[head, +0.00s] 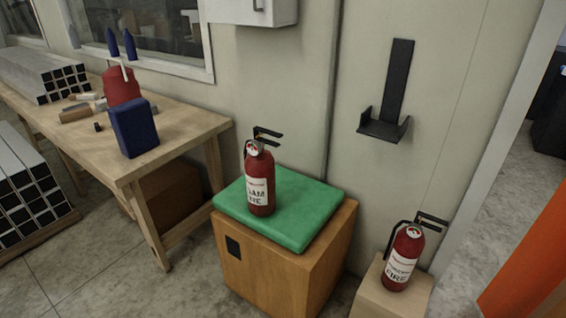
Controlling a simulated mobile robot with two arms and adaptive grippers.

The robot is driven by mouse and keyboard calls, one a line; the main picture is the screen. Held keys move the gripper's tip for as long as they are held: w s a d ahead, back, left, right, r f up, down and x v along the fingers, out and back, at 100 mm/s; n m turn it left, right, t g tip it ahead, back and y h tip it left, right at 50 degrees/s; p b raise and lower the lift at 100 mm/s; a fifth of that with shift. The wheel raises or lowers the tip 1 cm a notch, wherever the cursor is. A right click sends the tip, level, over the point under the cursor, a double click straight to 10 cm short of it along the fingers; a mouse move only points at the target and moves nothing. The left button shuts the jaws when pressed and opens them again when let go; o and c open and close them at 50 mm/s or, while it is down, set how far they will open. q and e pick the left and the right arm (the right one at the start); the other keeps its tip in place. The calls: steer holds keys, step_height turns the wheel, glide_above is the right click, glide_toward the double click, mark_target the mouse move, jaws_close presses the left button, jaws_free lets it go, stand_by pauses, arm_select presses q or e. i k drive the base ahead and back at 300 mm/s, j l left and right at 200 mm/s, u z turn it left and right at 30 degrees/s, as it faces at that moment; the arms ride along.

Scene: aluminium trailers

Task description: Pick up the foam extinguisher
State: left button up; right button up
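A red fire extinguisher (259,182) with a white label and black handle stands upright on a green cushion. The visible part of its label reads "AM" over "RE", consistent with "FOAM FIRE". A second red extinguisher (403,258) stands on a light wooden block at the lower right. Its label shows "FIRE", and the word above is too small to read.
The green cushion (312,201) covers a wooden cabinet (262,273). A workbench (185,124) at left holds a blue box (134,128), a red item and metal tubes. An empty black bracket (397,88) hangs on the wall. An orange panel (530,262) edges the right. Floor shows at lower left.

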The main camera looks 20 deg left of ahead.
mark_target(259, 163)
steer(key=i+l+u, duration=0.15)
steer(key=l+u, duration=0.15)
steer(key=u, duration=0.15)
steer(key=i+l+u, duration=0.1)
steer(key=l+u, duration=0.3)
steer(key=j, duration=0.05)
